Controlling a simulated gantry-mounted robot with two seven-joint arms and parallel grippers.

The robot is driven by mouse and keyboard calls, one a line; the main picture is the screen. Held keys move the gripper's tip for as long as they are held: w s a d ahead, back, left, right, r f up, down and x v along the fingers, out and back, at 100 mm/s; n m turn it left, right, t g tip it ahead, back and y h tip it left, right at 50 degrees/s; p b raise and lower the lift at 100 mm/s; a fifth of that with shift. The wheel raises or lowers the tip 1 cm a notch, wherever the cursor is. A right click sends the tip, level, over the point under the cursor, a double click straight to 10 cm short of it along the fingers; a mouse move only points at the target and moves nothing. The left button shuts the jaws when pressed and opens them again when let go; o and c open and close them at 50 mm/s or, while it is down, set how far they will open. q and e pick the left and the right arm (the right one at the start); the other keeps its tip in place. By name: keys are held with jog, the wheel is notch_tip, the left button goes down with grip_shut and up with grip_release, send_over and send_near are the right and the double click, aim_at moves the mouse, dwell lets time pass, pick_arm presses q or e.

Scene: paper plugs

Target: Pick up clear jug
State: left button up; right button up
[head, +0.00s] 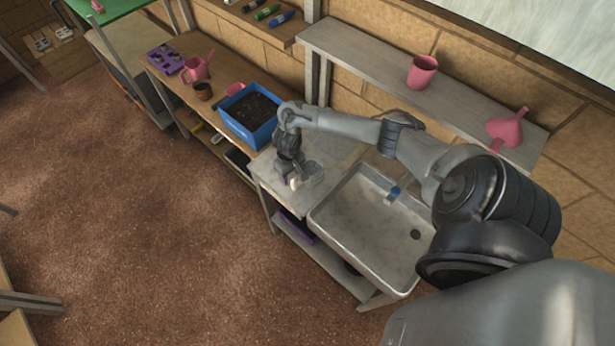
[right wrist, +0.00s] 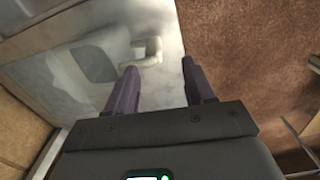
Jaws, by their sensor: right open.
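The clear jug (head: 312,174) stands on the grey worktop left of the sink, see-through and hard to outline. In the right wrist view the jug (right wrist: 95,64) is at the upper left, with its pale handle (right wrist: 154,50) just beyond and between my fingertips. My right gripper (head: 292,182) points down at the jug's handle side, and it partly hides the jug in the head view. In the right wrist view my right gripper (right wrist: 159,66) is open with nothing clasped between its fingers. My left gripper is not in view.
The sink (head: 362,231) is right of the jug. A blue tray of soil (head: 229,130) stands to the left, with a pink watering can (head: 197,69) beyond. A shelf above holds a pink pot (head: 422,72) and a pink funnel (head: 505,130). The floor in front is clear.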

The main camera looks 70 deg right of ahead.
aim_at(294, 180)
jog(key=f, duration=0.4)
jog(key=shift+s+d+f, duration=0.25)
jog(key=shift+s+f, duration=0.15)
jog(key=shift+f, duration=0.45)
jog(key=shift+c, duration=0.3)
grip_shut()
